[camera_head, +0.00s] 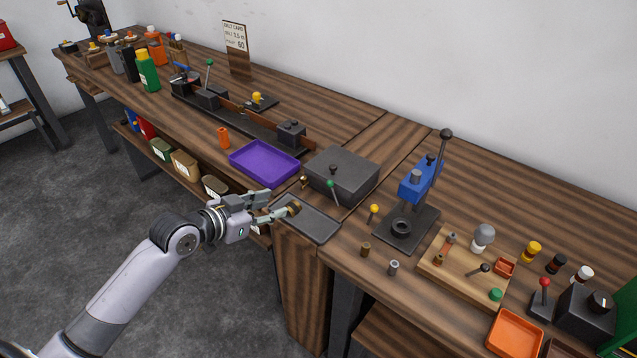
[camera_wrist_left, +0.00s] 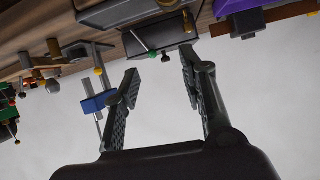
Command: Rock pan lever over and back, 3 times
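A lever with a green knob (camera_head: 330,184) stands at the front of a dark box (camera_head: 343,172) on the bench. The green knob also shows in the left wrist view (camera_wrist_left: 152,54), between the fingers in the picture. A shallow dark pan (camera_head: 318,224) lies in front of the box, with a small brass piece (camera_head: 294,207) at its left end. My left gripper (camera_head: 277,203) is open at the pan's left end, left of the lever and apart from it. Its spread fingers show in the left wrist view (camera_wrist_left: 160,77), with nothing held between them. My right gripper is not in view.
A purple tray (camera_head: 264,163) lies left of the box. A small brass knob (camera_head: 303,182) stands at the box's left front. A yellow-knobbed lever (camera_head: 374,209) and a blue press (camera_head: 420,180) stand to the right. The bench's front edge runs beneath my left gripper.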

